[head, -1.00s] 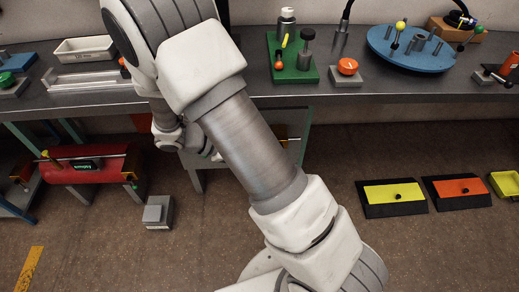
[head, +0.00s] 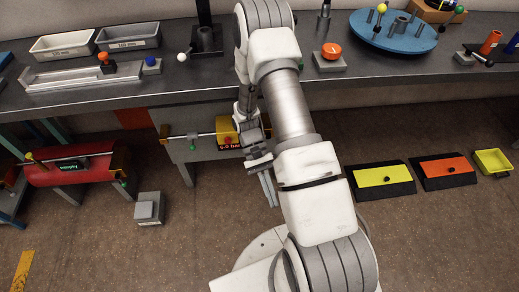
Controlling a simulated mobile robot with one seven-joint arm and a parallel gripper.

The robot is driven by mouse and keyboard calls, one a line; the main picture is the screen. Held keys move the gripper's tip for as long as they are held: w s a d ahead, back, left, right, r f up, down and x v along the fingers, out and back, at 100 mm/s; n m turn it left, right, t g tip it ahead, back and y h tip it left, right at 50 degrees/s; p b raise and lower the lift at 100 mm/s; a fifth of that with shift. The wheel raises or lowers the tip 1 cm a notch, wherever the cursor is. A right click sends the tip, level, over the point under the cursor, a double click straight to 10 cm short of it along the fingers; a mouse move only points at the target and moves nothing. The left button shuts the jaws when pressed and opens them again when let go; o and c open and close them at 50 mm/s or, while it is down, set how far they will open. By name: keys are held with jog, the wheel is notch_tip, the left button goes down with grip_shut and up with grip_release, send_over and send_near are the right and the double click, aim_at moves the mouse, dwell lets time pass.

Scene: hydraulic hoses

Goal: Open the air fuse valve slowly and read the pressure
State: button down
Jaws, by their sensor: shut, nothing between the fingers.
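My gripper (head: 268,188) shows in the head view below the bench, fingers together, pointing down, with nothing in them. It is just right of and in front of a yellow block (head: 225,128) on a grey tank unit (head: 195,151). Below the yellow block is a small dark display (head: 229,146) with red text; it seems to end in "bar", but the first digit is not certain. I cannot tell which part is the air fuse valve. My arm and gripper hide the unit's right side.
A red tank (head: 70,172) with a green-lit display stands at the left. A grey pedal-like box (head: 149,208) is on the floor. The bench edge (head: 120,105) runs above. Yellow (head: 381,180) and orange (head: 445,170) wedge pads lie at the right.

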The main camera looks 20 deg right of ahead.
jog(key=w+f+m+t+y, duration=0.6)
jog(key=f+m+t+y, duration=0.3)
jog(key=m+y, duration=0.75)
jog(key=w+d+f+m+t+h, duration=0.2)
jog(key=w+d+m+t+h, duration=0.1)
jog(key=d+m+t, duration=0.4)
jog(key=w+d+f+m+t+h, duration=0.1)
jog(key=w+d+m+t+h, duration=0.25)
jog(key=d+m+t, duration=0.4)
jog(key=w+a+m+b, duration=0.2)
jog(key=w+a, duration=0.6)
jog(key=w, duration=0.3)
jog(key=shift+w+r+t+y, duration=0.3)
jog(key=shift+t+y, duration=0.05)
jog(key=shift+y, duration=0.05)
jog(key=shift+b, duration=0.3)
